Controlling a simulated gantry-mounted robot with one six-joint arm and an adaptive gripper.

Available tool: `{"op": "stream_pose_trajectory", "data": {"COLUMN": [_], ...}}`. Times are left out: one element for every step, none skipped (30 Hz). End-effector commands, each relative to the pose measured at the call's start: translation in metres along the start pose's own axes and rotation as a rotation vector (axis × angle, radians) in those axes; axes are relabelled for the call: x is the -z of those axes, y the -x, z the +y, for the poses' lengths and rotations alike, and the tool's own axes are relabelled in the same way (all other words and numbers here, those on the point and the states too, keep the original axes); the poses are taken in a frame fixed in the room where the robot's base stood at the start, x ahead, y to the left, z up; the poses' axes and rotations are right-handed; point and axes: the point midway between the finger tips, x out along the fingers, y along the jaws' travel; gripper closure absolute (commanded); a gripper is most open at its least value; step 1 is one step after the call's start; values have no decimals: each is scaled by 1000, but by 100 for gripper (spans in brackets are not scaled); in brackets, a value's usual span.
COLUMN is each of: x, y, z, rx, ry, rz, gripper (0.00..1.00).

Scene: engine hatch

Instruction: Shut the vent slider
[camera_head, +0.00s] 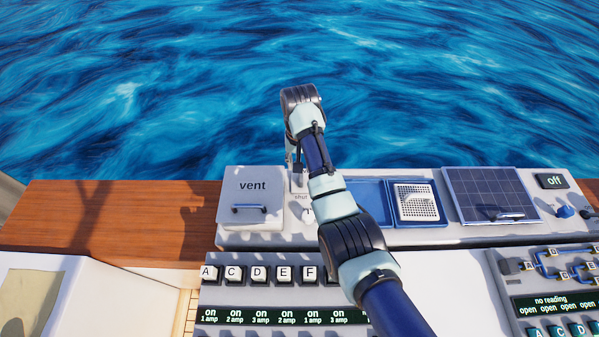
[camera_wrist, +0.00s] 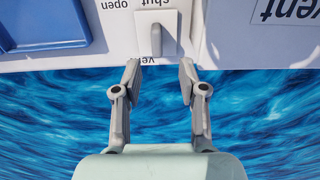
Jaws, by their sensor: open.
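The vent slider (camera_wrist: 142,28) is a pale plate with an upright grey handle (camera_wrist: 156,40), near the top middle of the wrist view. The words "shut" and "open" show upside down at that view's top edge. The plate lines up more with "shut" than with "open". In the head view the "shut" label (camera_head: 301,197) shows, but my arm covers much of the slider area. My gripper (camera_wrist: 160,72) is open and empty. Its two fingertips are apart, just below the handle in the wrist view, with the handle roughly centred between them; contact is not visible.
A white vent hatch lid (camera_head: 237,193) with a bar handle stands left of the slider. A blue tray (camera_head: 370,190) with a grille and a solar panel (camera_head: 490,193) lie to the right. Lettered switches (camera_head: 258,274) are in front; open water lies behind.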

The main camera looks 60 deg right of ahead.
Motion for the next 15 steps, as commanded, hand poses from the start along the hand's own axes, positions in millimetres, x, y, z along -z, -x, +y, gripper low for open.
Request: {"op": "stream_pose_trajectory", "data": {"x": [1, 1, 1, 0, 0, 0, 0, 0, 0, 0, 0, 0, 0, 0, 0], "y": [11, 16, 22, 26, 29, 33, 34, 36, 37, 37, 37, 37, 37, 37, 37], "z": [0, 0, 0, 0, 0, 0, 0, 0, 0, 0, 0, 0, 0, 0, 0], "rx": [1, 1, 1, 1, 1, 1, 0, 0, 0, 0, 0, 0, 0, 0, 0], "ry": [0, 0, 0, 0, 0, 0, 0, 0, 0, 0, 0, 0, 0, 0, 0], "rz": [4, 3, 3, 2, 1, 1, 1, 0, 0, 0, -1, -1, -1, -1, 0], "gripper": [58, 58, 58, 58, 58, 58, 58, 58, 58, 58, 58, 58, 58, 58, 58]}}
